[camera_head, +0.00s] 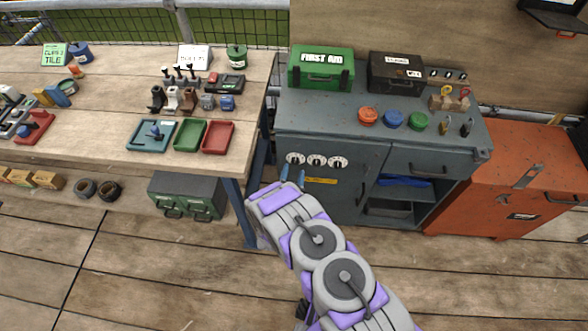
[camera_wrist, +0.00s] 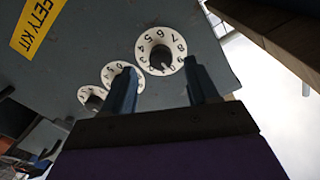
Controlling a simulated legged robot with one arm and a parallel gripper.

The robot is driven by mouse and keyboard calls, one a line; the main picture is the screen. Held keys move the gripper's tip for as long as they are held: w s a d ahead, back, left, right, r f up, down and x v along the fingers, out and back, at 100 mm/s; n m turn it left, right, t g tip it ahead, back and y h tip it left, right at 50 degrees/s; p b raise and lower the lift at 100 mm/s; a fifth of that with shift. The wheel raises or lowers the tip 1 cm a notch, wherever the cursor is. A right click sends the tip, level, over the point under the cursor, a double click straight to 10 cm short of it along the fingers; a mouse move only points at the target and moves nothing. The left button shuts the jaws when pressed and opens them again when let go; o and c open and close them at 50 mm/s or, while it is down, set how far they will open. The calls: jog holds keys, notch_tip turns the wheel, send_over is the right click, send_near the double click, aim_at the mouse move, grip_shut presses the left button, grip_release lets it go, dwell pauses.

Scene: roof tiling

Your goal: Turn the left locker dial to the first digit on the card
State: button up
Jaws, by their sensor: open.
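The locker's left dial (camera_head: 295,158) is the first of three white dials on the grey cabinet front. In the wrist view this left dial (camera_wrist: 158,44) is nearest, showing black digits and a dark centre; its setting is not clear. The middle dial (camera_head: 317,160) and right dial (camera_head: 338,162) are beside it. My gripper (camera_head: 292,173) is open just in front of and below the left dial. In the wrist view its blue fingers (camera_wrist: 159,68) stand either side of the left dial; contact cannot be told. A white card (camera_head: 195,57) stands on the workbench, its writing unreadable.
A yellow label (camera_head: 320,181) is below the dials. The cabinet holds a green first aid box (camera_head: 320,69) and coloured round knobs on top. A wooden workbench (camera_head: 110,95) with tools is left, a red chest (camera_head: 500,190) right. The table leg is close to my arm.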

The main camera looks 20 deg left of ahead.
aim_at(295, 163)
jog(key=shift+w+a+b, duration=0.2)
jog(key=shift+w, duration=0.65)
jog(key=shift+w+a+b, duration=0.15)
jog(key=shift+w, duration=0.65)
jog(key=shift+c, duration=0.4)
jog(key=c, duration=1)
jog(key=shift+o, duration=0.2)
jog(key=shift+n, duration=0.3)
jog(key=shift+n+p, duration=1.05)
jog(key=shift+n, duration=0.15)
jog(key=shift+n+p, duration=0.45)
jog(key=shift+n, duration=1.55)
